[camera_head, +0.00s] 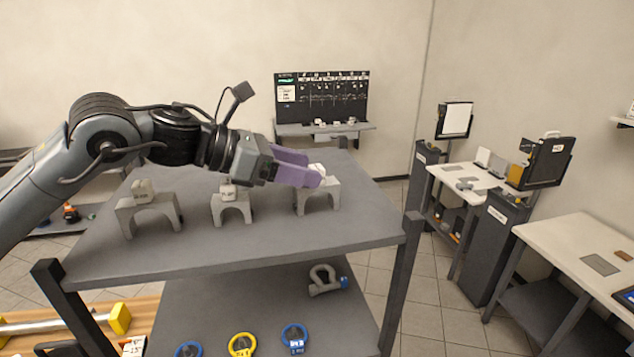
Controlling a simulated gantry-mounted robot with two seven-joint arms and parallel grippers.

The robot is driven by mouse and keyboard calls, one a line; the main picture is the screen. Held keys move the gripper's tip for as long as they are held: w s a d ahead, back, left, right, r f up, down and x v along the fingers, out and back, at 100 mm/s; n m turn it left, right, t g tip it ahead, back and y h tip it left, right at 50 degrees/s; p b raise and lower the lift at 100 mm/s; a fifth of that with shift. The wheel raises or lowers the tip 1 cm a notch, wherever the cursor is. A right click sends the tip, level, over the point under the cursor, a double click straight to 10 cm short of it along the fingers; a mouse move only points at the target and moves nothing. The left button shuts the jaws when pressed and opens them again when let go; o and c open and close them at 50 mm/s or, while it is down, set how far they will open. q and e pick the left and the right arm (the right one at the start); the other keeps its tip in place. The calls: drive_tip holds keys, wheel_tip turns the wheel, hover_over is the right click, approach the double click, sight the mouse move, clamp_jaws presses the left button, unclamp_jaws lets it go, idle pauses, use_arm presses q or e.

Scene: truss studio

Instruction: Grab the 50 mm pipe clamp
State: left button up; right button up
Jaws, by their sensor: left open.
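Several clamp-like pieces are in view, and I cannot read which is the 50 mm pipe clamp. On the lower shelf lie a grey looped clamp with a blue part (325,281), a blue ring clamp (294,335), a yellow ring clamp (241,345) and another blue ring clamp (188,349), cut by the bottom edge. My left gripper (312,172) has purple fingers and is open above the table. Its tips are at a small white piece (317,168) on top of the right grey arch stand (322,194); contact cannot be told. My right gripper is not in view.
The grey table (270,243) also carries a middle arch stand (232,207) and a left arch stand (148,213), each with a small piece on top. Its front is clear. A tool board (322,98) stands behind; white benches (590,250) stand at right.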

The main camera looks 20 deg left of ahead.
sight(324, 172)
use_arm(q)
drive_tip(key=shift+w+d+p, duration=0.25)
drive_tip(key=shift+d+p, duration=0.05)
drive_tip(key=shift+d, duration=0.05)
drive_tip(key=p+x, duration=0.2)
drive_tip(key=x, duration=0.2)
drive_tip(key=shift+w+d+f, duration=0.1)
drive_tip(key=shift+w+f, duration=0.1)
drive_tip(key=shift+f, duration=0.05)
clamp_jaws()
